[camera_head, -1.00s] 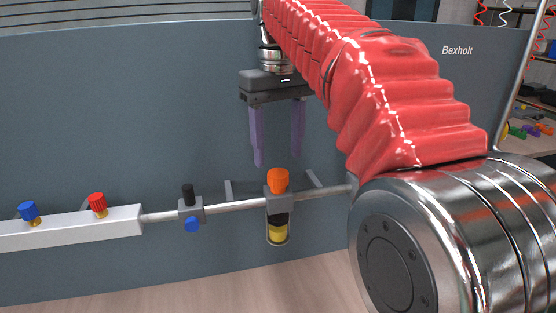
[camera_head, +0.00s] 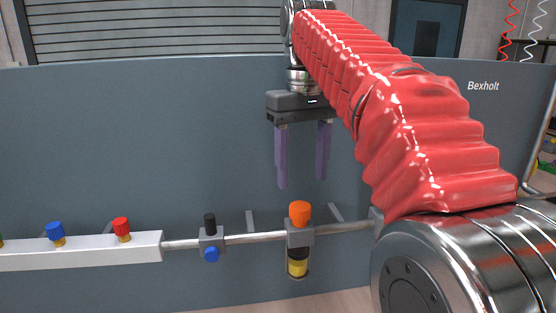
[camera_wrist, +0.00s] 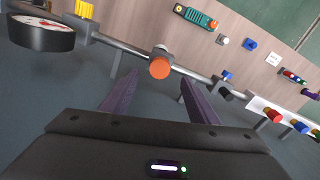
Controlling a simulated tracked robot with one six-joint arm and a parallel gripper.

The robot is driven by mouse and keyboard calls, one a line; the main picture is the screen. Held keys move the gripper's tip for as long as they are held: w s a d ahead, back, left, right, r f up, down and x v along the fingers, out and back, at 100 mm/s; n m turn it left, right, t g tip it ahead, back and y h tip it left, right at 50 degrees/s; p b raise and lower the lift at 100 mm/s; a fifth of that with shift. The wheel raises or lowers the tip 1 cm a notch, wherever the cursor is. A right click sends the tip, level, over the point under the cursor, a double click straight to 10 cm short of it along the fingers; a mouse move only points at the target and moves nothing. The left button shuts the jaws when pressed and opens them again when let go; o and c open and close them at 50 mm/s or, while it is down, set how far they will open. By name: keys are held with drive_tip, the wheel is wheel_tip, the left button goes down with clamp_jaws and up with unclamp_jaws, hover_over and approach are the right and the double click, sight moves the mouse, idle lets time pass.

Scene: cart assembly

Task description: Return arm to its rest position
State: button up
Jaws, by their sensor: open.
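My gripper (camera_head: 302,184) hangs from my red-sleeved arm with its two purple fingers pointing down. The fingers stand apart with nothing between them. It is above the orange-capped part (camera_head: 300,212), which sits in a grey holder on the rail with a yellow and black lower end; a clear gap shows between fingertips and cap. In the wrist view, the open fingers (camera_wrist: 160,98) also show, with the orange cap (camera_wrist: 159,68) beyond them.
A metal rail (camera_head: 255,237) runs along the blue-grey panel (camera_head: 140,140). It bears a holder with black and blue knobs (camera_head: 211,254). A white manifold (camera_head: 80,251) has blue and red valves. The wrist view shows a black round object (camera_wrist: 40,36) and a green device (camera_wrist: 195,17).

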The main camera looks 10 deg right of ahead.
drive_tip(key=s+f+m+t, duration=0.1)
drive_tip(key=s+f+t, duration=0.1)
drive_tip(key=s+f, duration=0.7)
drive_tip(key=s+d+f+m+t, duration=0.1)
drive_tip(key=s+f+t, duration=0.2)
drive_tip(key=s+f, duration=0.6)
wheel_tip(320, 180, down, 6)
drive_tip(key=shift+s+d+r+m+t, duration=0.1)
drive_tip(key=shift+s+d+m+t, duration=0.2)
drive_tip(key=shift+m, duration=0.1)
